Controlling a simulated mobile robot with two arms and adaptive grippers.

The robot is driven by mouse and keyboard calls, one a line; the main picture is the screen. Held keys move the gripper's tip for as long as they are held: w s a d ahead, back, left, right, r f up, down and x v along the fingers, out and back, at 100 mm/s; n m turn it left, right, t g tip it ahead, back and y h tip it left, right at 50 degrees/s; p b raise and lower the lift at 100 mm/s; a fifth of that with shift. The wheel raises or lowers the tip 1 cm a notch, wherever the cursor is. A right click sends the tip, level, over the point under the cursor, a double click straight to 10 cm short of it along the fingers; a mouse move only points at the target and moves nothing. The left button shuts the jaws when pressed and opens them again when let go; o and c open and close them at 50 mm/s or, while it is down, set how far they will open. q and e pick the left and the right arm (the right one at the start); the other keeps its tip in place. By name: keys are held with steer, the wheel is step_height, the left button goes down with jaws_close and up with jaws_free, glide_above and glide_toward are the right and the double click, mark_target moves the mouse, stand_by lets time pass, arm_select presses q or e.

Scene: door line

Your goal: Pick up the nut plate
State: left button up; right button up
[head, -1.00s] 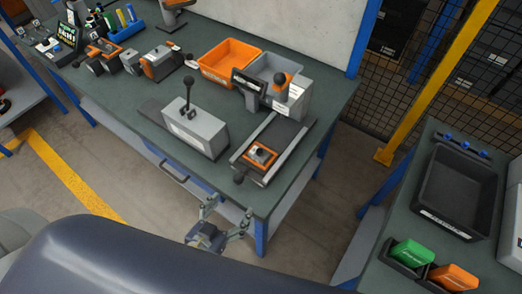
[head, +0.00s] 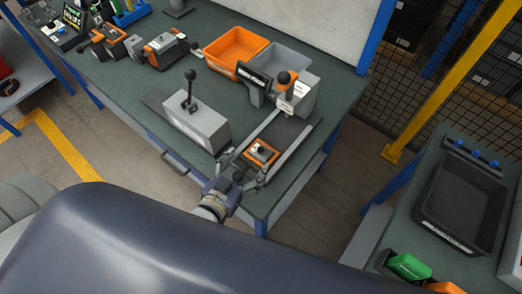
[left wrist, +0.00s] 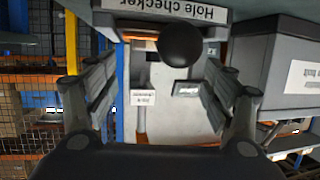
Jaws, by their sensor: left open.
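The likely nut plate is an orange block (head: 262,152) with a dark knob on top. It sits between the two pale rails of a slide fixture (head: 295,146) at the bench's front right corner. My left gripper (head: 241,174) is open and empty at the front end of that fixture, short of the orange block. A black ball knob (head: 238,177) shows between its fingers. In the left wrist view the ball (left wrist: 180,45) appears between the open fingers (left wrist: 160,65), under an upside-down "Hole checker" label (left wrist: 180,13). I cannot tell if they touch. My right gripper is out of view.
A grey box with a lever (head: 198,125) stands just left of the fixture. A grey device with a screen and orange-topped knob (head: 299,95) stands behind it. Orange (head: 235,52) and grey bins are farther back. A side table holds a black tray (head: 462,205).

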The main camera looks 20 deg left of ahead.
mark_target(260, 149)
arm_select(q)
steer(key=shift+w+d, duration=0.15)
steer(key=shift+w, duration=0.2)
steer(key=x, duration=0.1)
steer(key=p+x, duration=0.1)
steer(key=x, duration=0.2)
steer(key=shift+d+r, duration=0.2)
steer(key=shift+d, duration=0.1)
steer(key=shift+w+f+p, duration=0.15)
steer(key=shift+w+p, duration=0.1)
steer(key=shift+p, duration=0.05)
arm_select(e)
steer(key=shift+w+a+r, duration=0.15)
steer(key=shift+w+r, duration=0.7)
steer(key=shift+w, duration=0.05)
arm_select(q)
steer(key=shift+s, duration=0.1)
steer(key=shift+c, duration=0.2)
steer(key=c, duration=1.3)
steer(key=shift+c, duration=0.2)
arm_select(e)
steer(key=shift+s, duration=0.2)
